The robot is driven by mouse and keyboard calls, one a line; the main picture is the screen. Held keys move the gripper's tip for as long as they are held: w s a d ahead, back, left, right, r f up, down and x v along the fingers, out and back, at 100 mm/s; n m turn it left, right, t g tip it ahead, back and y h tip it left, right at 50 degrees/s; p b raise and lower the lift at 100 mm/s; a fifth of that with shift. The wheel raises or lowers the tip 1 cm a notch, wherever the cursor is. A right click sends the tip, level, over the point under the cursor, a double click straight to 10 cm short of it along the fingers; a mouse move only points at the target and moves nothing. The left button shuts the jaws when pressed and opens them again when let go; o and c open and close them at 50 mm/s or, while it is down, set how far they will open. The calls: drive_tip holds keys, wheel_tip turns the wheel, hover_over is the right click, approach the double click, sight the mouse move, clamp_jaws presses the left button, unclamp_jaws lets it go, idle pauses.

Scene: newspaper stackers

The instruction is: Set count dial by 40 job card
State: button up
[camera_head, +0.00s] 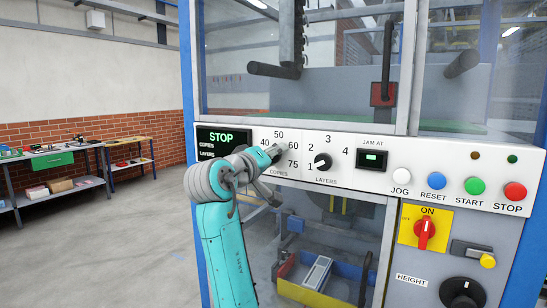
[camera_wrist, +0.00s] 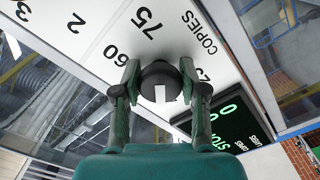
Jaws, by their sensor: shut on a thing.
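The black COPIES count dial (camera_wrist: 158,72) sits on the white panel between the jaws of my gripper (camera_wrist: 160,88) in the wrist view. The jaws are shut on its sides. A white mark on the dial lies on the side away from the 75 label, and I cannot tell which number it points to. In the head view my gripper (camera_head: 273,153) covers most of the dial, with 40, 50, 60 and 75 showing around it. No job card is legible in these frames.
The display (camera_head: 222,138) reads STOP. The LAYERS dial (camera_head: 322,161) is just right of my gripper. JOG, RESET, START and STOP (camera_head: 514,191) buttons line the panel's right side. A red ON switch (camera_head: 424,233) sits below. Shelves (camera_head: 50,165) stand far left, with open floor between.

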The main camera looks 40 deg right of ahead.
drive_tip(key=shift+n, duration=1)
drive_tip(key=o, duration=1.1)
drive_tip(key=shift+o, duration=0.2)
drive_tip(key=v, duration=1.2)
